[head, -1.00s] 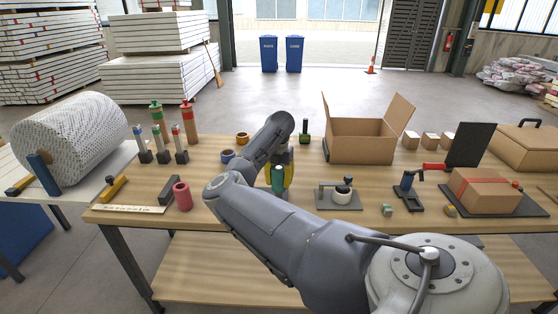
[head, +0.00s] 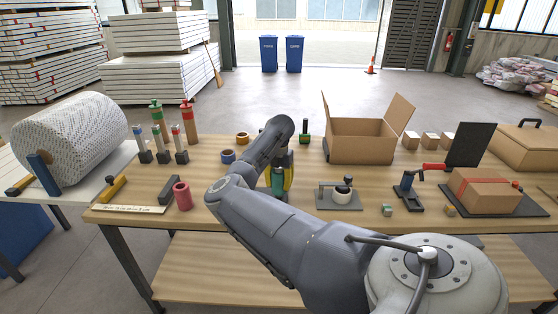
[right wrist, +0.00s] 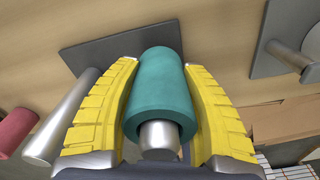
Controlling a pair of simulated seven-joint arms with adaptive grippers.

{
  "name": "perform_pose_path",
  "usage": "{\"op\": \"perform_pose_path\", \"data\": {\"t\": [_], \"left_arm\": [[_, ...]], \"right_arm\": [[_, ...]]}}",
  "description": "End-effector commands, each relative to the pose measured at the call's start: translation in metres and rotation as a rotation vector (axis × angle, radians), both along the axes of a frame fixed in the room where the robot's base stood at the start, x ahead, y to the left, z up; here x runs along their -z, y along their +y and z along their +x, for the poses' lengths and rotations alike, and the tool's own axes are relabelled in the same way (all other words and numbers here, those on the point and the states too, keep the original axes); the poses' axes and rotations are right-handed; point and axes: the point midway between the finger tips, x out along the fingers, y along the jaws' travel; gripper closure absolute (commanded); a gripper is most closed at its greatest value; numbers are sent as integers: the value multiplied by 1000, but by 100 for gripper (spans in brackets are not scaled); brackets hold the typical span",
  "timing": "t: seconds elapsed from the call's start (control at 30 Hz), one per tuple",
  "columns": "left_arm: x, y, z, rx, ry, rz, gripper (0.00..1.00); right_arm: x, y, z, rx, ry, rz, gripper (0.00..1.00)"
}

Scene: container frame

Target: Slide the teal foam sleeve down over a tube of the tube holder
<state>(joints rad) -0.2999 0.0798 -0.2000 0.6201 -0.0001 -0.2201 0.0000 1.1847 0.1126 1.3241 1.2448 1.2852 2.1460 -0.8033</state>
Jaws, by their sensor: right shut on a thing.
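The teal foam sleeve (right wrist: 158,92) is between the two yellow fingers of my right gripper (right wrist: 158,68), which is shut on it. In the right wrist view a silver tube end (right wrist: 158,137) shows through the sleeve's near opening, so the sleeve is around that tube. The tube holder's dark plate (right wrist: 120,40) lies beyond the sleeve. Another bare silver tube (right wrist: 60,118) stands to the left. In the head view my arm hides most of the holder; the teal sleeve (head: 278,183) shows beside a yellow finger. My left gripper is not seen.
A pink sleeve (head: 182,196) stands on the wooden table (head: 230,205) to the left. An open cardboard box (head: 360,143) stands behind. Tape rolls (head: 228,156) lie at the back.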

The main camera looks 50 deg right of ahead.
Motion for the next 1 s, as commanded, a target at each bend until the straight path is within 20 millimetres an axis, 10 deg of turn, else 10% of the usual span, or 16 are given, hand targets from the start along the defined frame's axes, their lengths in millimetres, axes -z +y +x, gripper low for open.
{"op": "perform_pose_path", "data": {"t": [1.0], "left_arm": [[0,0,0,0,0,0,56]], "right_arm": [[13,0,0,0,0,0,72]]}}
